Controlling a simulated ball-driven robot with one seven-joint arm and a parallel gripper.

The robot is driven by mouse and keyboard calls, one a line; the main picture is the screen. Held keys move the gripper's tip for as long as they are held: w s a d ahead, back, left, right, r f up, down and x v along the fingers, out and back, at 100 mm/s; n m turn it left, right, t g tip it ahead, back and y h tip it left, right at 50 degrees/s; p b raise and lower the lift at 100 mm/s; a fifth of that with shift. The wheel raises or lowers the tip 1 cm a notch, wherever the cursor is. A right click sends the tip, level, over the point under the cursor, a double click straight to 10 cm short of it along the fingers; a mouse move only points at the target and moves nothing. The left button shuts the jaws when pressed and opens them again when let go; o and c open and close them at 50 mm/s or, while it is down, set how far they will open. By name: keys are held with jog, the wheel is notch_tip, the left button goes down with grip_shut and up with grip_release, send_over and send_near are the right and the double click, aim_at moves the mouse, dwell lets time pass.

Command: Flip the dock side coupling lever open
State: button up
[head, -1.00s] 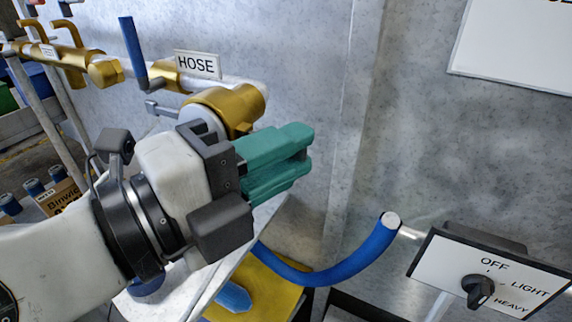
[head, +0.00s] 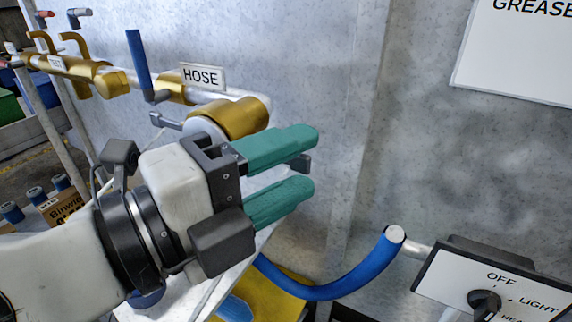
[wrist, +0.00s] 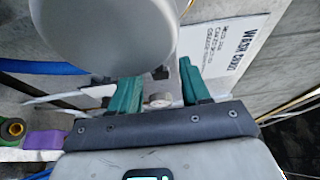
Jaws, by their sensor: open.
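The gold hose coupling (head: 240,117) sits on the pipe under the HOSE sign, with a pale grey end (head: 205,130) partly hidden by my gripper. A grey lever (head: 165,121) sticks out on its left side. A small dark grey tip (head: 302,163) shows beside the upper finger; it looks like a second lever's end, mostly hidden. My gripper (head: 308,165) is open in front of the coupling, its teal fingers apart. In the wrist view, a dark tip (wrist: 160,73) lies between the fingers of my gripper (wrist: 156,86), beside a large grey rounded body (wrist: 95,35). Contact cannot be told.
A blue-handled valve (head: 137,62) stands upright left of the HOSE sign (head: 202,76). A blue hose (head: 345,279) curves below right. A selector panel (head: 500,290) is at lower right. The grey wall (head: 330,60) stands close behind. A white placard (wrist: 240,45) shows in the wrist view.

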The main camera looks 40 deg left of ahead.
jog(key=s+a+b, duration=0.1)
jog(key=s+a, duration=0.1)
jog(key=s, duration=0.8)
jog(key=shift+s, duration=0.3)
jog(key=w+d+f+n+g+p, duration=0.2)
jog(key=w+d+f+n+g, duration=0.35)
jog(key=w+f, duration=0.75)
jog(key=w+d+f+n+g+h+p, duration=0.1)
jog(key=w+d+f+n+g, duration=0.15)
jog(key=d+f, duration=0.5)
jog(key=w+d+f+n+g+p, duration=0.1)
jog(key=w+d+f+n, duration=0.35)
jog(key=d, duration=0.65)
jog(key=s+d+f+n+g+p, duration=0.25)
jog(key=s+d+f+g, duration=0.2)
jog(key=d+f, duration=0.75)
jog(key=s+d+f+n+g+y+p, duration=0.1)
jog(key=s+d+f+n+y, duration=0.1)
jog(key=s+d, duration=0.3)
jog(key=s+d+f+n+g+y+p, duration=0.1)
jog(key=s+d+f+n+g+y, duration=0.1)
jog(key=s+d, duration=0.4)
jog(key=s, duration=0.5)
jog(key=shift+s+d+f+n, duration=0.2)
jog(key=shift+f+n, duration=0.1)
jog(key=shift+f, duration=0.1)
